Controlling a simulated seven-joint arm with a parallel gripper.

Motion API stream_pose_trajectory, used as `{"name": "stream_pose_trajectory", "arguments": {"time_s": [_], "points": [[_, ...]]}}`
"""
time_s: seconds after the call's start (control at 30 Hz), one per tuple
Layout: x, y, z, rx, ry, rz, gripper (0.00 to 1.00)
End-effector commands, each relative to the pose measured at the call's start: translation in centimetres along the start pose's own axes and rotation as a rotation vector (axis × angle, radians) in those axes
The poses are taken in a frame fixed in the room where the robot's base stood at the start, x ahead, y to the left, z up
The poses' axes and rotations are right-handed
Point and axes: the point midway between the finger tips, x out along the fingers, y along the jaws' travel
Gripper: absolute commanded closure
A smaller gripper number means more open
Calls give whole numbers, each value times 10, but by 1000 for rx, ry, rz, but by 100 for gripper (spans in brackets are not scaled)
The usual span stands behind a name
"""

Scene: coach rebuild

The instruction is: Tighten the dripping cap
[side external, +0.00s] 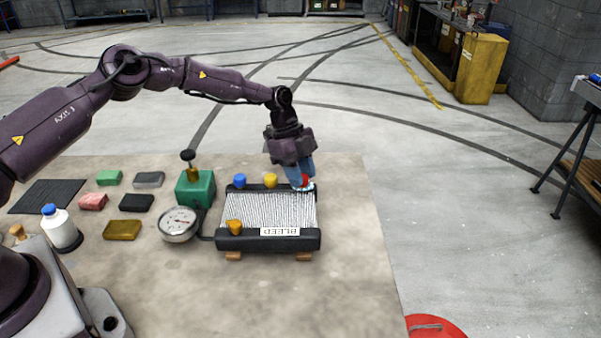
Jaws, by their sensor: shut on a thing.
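A dark-framed radiator (267,241) with a pale finned core lies on the worktop. Its front bar carries a label reading BLEED (280,232), which appears upside down. A blue cap (239,181) and a yellow cap (270,180) stand on the back bar. An orange-yellow cap (235,227) is at the left of the front bar. My gripper (303,180) points down at the back right corner, its blue fingers shut on a red cap (305,180). The fingers partly hide the red cap. I cannot tell which cap drips.
A round gauge (179,224) and a green pump block (195,188) stand left of the radiator. Further left are several coloured blocks (122,229), a white bottle (60,228) and a black ribbed mat (47,196). The worktop (350,280) is clear in front and right.

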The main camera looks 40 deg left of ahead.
Motion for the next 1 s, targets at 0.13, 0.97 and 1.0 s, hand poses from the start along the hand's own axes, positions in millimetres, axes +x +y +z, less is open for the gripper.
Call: {"name": "stream_pose_trajectory", "arguments": {"time_s": [0.13, 0.97, 1.0], "points": [[0, -1, 1, 89, -3, 37, 93], [-1, -1, 1, 217, -4, 90, 94], [-1, -1, 1, 217, -4, 90, 68]]}}
